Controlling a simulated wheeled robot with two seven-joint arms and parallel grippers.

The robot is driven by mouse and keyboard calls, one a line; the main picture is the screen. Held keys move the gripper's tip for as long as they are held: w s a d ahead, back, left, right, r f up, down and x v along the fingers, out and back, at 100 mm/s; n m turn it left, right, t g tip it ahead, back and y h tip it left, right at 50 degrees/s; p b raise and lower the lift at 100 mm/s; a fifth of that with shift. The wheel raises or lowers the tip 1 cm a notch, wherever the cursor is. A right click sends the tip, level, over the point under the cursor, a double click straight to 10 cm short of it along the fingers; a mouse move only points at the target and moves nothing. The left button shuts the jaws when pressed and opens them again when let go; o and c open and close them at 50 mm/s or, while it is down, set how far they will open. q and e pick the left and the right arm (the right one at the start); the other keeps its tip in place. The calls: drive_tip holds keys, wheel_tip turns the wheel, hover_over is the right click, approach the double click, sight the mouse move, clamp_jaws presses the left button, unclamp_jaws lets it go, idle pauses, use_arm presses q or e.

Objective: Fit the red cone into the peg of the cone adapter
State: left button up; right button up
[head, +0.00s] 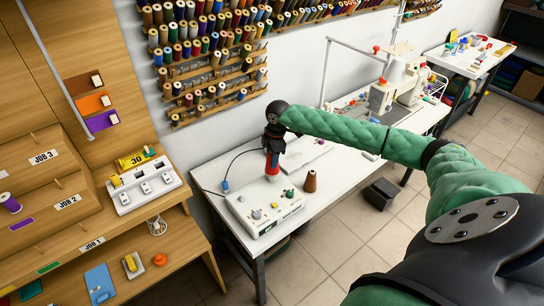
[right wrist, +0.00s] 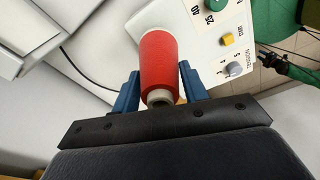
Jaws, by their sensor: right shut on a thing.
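My right gripper (head: 272,152) is over the white control box on the table and is shut on the red cone (head: 272,166). In the right wrist view the red cone (right wrist: 158,62) sits between the two blue fingers of the gripper (right wrist: 160,88), its pale end towards the camera. The white control box (head: 255,217) carries knobs and buttons, and part of its panel (right wrist: 215,50) shows beside the cone. I cannot make out the adapter's peg; the cone and gripper may cover it. I cannot tell whether the cone touches the box. My left gripper is not in view.
A brown cone (head: 310,180) stands on the white table (head: 330,170) right of the box. A sewing machine (head: 388,92) stands farther back. Thread racks (head: 205,55) cover the wall. A wooden bench (head: 150,212) with a white switch panel (head: 143,187) is at left.

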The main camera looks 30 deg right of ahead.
drive_tip(key=shift+f, duration=0.15)
drive_tip(key=o, duration=1.8)
drive_tip(key=shift+r, duration=0.2)
drive_tip(key=shift+s+d+r+p, duration=0.1)
drive_tip(key=shift+d+r+p, duration=0.05)
drive_tip(key=shift+r+p, duration=1.45)
drive_tip(key=shift+d+r+p, duration=0.15)
drive_tip(key=shift+r+p, duration=1.2)
drive_tip(key=shift+r, duration=0.35)
drive_tip(key=r+b, duration=0.1)
drive_tip(key=r, duration=0.1)
drive_tip(key=r+b, duration=0.1)
drive_tip(key=r, duration=0.1)
drive_tip(key=r+b, duration=0.1)
drive_tip(key=r, duration=0.1)
drive_tip(key=shift+d+r+b, duration=0.15)
drive_tip(key=shift+d+b, duration=0.2)
drive_tip(key=shift+d, duration=0.05)
drive_tip(key=shift+s+r, duration=0.15)
drive_tip(key=shift+r, duration=0.55)
